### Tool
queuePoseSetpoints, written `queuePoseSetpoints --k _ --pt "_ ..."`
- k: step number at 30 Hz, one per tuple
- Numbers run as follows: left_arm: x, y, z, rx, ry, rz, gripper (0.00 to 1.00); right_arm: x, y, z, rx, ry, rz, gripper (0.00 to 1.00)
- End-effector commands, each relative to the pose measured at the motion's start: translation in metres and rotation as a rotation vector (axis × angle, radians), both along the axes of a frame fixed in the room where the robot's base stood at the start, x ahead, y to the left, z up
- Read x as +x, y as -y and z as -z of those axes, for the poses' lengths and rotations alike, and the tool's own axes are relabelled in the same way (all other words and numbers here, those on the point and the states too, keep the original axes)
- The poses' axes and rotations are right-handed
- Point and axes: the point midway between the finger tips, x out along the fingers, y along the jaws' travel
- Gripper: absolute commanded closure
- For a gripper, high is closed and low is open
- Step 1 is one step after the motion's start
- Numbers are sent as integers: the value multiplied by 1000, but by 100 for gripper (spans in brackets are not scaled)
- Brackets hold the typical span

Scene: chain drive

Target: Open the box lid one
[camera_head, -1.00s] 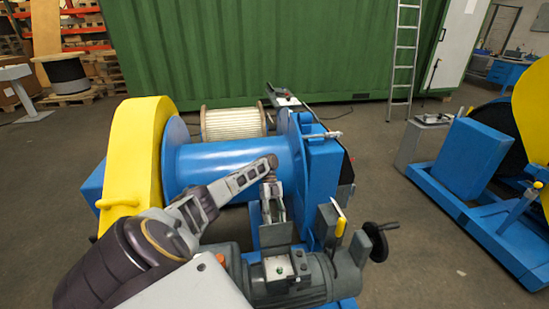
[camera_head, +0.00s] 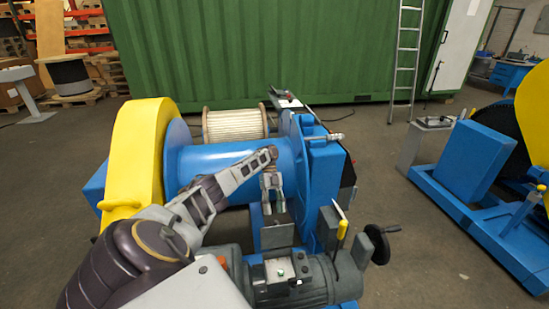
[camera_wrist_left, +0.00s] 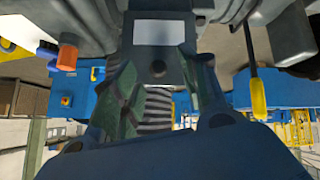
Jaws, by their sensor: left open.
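A small grey box (camera_head: 280,270) sits on top of the grey motor in the head view, its pale inside facing up. A grey plate that looks like its lid (camera_head: 279,236) stands steeply tilted at the box's far edge. My left gripper (camera_head: 272,206) points down just beyond and above the plate. It is open, and I see nothing held. In the left wrist view, the gripper fingers (camera_wrist_left: 160,78) stand apart on either side of a grey panel with a pale rectangle (camera_wrist_left: 158,32). Whether they touch it is unclear. My right gripper is out of view.
The motor (camera_head: 305,285) has a yellow-handled tool (camera_head: 342,229) and a handwheel (camera_head: 379,244) to the right. An orange knob (camera_wrist_left: 68,55) shows left of the fingers. The blue drum (camera_head: 215,165) and yellow guard (camera_head: 135,150) lie behind my left arm.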

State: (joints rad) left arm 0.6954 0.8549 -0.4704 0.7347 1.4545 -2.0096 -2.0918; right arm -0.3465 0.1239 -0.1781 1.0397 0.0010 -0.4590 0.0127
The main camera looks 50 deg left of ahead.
Motion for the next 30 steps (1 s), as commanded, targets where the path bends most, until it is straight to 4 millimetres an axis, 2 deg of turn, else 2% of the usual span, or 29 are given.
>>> queuePoseSetpoints --k 18,30 --pt "10 -15 -18 0 1 0 56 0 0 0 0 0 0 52" --pt "10 -16 -19 0 1 0 56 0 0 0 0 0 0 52"
